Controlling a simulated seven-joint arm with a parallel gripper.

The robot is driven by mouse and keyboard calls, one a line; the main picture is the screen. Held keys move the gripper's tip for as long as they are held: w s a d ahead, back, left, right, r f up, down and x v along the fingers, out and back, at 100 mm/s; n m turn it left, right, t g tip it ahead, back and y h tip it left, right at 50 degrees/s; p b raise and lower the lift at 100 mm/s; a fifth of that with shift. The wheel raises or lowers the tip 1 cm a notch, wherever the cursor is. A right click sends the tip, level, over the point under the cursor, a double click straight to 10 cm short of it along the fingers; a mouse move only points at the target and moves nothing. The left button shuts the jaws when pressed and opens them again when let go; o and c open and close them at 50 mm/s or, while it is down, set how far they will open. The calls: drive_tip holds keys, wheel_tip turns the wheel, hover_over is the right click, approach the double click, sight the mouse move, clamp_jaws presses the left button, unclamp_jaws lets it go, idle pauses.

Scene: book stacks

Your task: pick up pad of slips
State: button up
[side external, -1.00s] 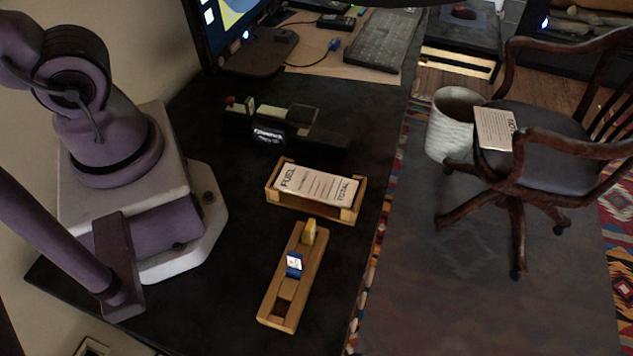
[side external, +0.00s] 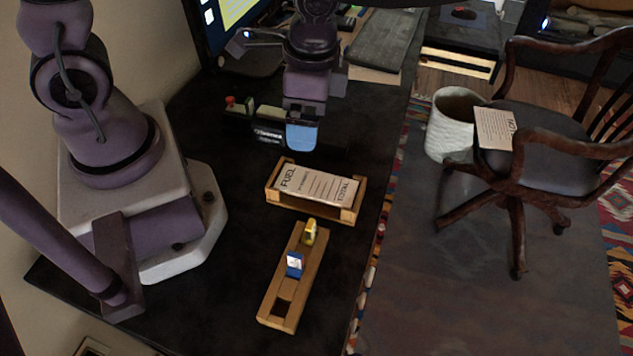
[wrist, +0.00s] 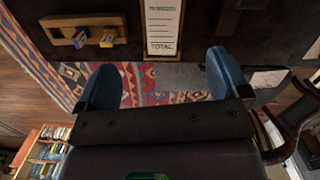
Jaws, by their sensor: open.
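The pad of slips (side external: 318,182) is white with printed text reading FUEL and TOTAL. It lies in a light wooden tray (side external: 348,215) on the dark desk. In the wrist view the pad (wrist: 162,25) is at the top centre, with its TOTAL end nearest my fingers. My gripper (side external: 302,145) appears above and behind the tray in the side view, apart from the pad. In the wrist view my gripper (wrist: 166,82) has its two blue fingers wide apart with nothing between them.
A narrow wooden holder (side external: 277,310) with a yellow and a blue item stands in front of the tray. A black organiser (side external: 238,125) is behind it, partly under my gripper. A chair (side external: 545,155) with a printed sheet (side external: 494,128) and a white basket (side external: 450,130) stand right of the desk.

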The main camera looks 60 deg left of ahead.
drive_tip(key=w+d+f+m, duration=0.2)
hover_over(320, 185)
drive_tip(key=shift+t, duration=0.3)
drive_tip(key=f, duration=0.7)
drive_tip(key=shift+w+d, duration=0.15)
drive_tip(key=shift+d, duration=0.15)
drive_tip(key=shift+a+f, duration=0.15)
drive_tip(key=shift+f, duration=1.2)
drive_tip(key=shift+a+f, duration=0.15)
drive_tip(key=shift+f, duration=1.15)
drive_tip(key=c, duration=1)
